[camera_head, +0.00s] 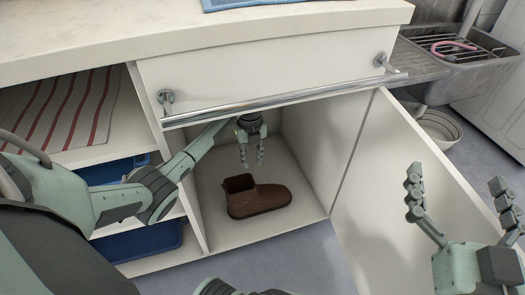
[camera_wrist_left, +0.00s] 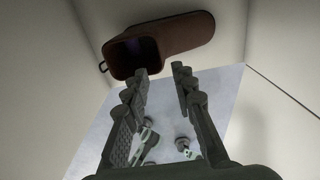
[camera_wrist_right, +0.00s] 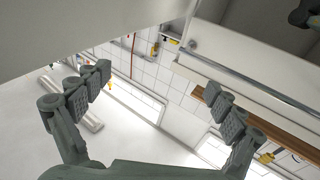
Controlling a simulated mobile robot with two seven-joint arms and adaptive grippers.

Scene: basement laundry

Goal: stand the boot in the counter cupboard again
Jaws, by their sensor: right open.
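The brown boot (camera_head: 262,199) stands upright on its sole on the floor of the open counter cupboard (camera_head: 290,225). Its shaft opening is at the left and its toe points right. My left gripper (camera_head: 252,164) reaches into the cupboard below the drawer front. It is open and empty, just above and behind the boot, apart from it. In the left wrist view the boot (camera_wrist_left: 180,38) lies beyond the fingertips, with its dark opening near them. My right gripper (camera_head: 455,180) is open and empty, outside the cupboard in front of the open door.
The cupboard door (camera_head: 385,190) stands open to the right. A metal rail (camera_head: 285,104) runs along the drawer front above the opening. Shelves at the left hold a striped cloth (camera_head: 65,110) and blue bins (camera_head: 145,245). A bowl (camera_head: 438,128) is behind the door.

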